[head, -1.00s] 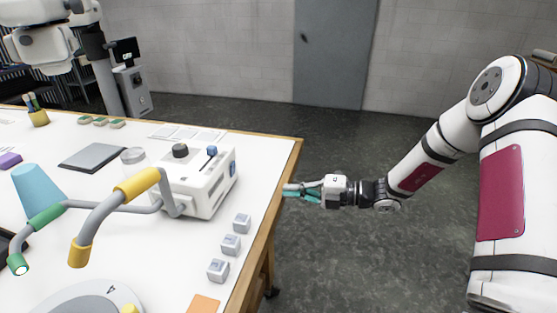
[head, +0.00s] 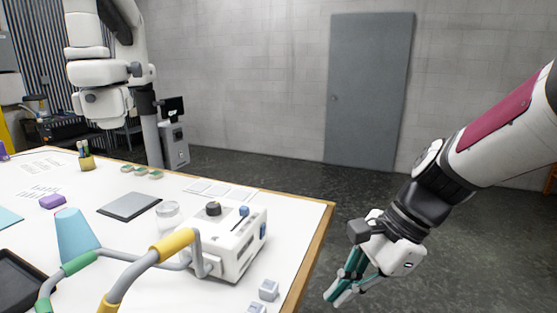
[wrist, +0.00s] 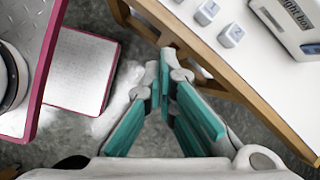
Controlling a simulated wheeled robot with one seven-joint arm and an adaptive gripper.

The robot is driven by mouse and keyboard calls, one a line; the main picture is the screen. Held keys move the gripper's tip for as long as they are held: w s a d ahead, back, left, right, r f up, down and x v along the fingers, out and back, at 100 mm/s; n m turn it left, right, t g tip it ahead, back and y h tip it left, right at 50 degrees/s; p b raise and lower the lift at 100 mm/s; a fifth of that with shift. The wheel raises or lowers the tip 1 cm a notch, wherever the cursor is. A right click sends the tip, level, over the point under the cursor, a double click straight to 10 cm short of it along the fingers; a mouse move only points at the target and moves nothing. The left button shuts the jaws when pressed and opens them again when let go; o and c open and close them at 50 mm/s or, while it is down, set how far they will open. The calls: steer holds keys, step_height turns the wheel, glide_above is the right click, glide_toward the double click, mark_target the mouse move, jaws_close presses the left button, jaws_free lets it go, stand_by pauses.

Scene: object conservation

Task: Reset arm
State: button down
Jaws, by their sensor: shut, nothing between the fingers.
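My gripper (head: 340,296) hangs off the right edge of the white table (head: 283,199) in the head view, pointing down and to the left. Its teal-padded fingers are together and hold nothing. In the wrist view my gripper (wrist: 166,62) shows its fingertips touching, above the grey floor beside the table's wooden edge (wrist: 215,62). My arm (head: 500,125) reaches in from the upper right of the head view.
A white device (head: 238,240) with a black knob and a blue-tipped lever stands near the table's right edge. Grey cubes (head: 269,290) lie in front of it. Yellow-and-green-gripped handles (head: 172,245) are at the front. The floor towards the grey door (head: 368,95) is clear.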

steer(key=s+d+r+n+t+h, duration=0.4)
steer(key=s+d+n, duration=0.5)
steer(key=n, duration=0.5)
steer(key=shift+s+r+t+h, duration=0.4)
steer(key=shift+s+r+h, duration=0.55)
steer(key=shift+s, duration=0.25)
